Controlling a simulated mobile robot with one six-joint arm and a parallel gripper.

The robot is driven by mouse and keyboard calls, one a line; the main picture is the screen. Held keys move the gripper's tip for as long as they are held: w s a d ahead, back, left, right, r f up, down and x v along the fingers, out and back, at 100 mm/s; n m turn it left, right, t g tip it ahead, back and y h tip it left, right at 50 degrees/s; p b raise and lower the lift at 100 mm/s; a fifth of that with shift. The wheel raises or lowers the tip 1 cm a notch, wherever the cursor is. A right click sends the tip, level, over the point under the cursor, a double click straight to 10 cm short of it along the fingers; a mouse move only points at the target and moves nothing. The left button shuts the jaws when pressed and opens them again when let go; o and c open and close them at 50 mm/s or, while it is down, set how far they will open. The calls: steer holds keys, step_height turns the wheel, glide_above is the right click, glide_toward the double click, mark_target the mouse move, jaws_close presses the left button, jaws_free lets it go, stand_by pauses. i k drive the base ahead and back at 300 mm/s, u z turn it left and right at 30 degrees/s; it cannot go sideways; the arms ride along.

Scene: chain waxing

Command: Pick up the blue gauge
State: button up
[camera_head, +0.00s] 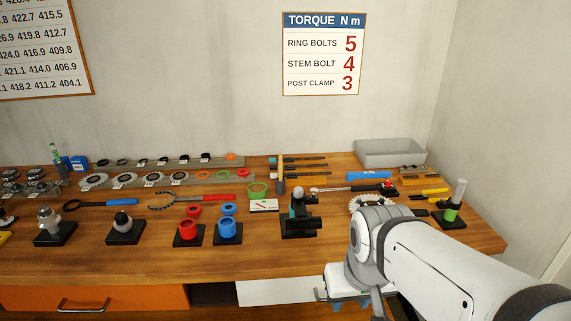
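No thing carries a readable gauge label, so I cannot tell for sure which is the blue gauge. A flat blue bar (368,175) lies at the back right of the bench, in front of the grey bin. A blue cup-like piece (228,231) with a blue ring above it stands on a black base at the front middle. A small blue box (79,163) stands at the back left. My gripper (345,300) is low at the bench's front edge, partly hidden by my arm and apart from all three. Its fingers do not show clearly.
The wooden bench (300,262) has a clear front strip. A red cup-like piece (188,231) stands left of the blue one. A dark stand (299,222) is right of it. A grey bin (390,153) is at the back right, and a green-banded post (452,203) at the right.

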mark_target(350, 177)
steer(key=u, duration=2.6)
steer(key=k, duration=0.85)
steer(key=z, duration=2.55)
steer(key=i, duration=1)
steer(key=z, duration=0.05)
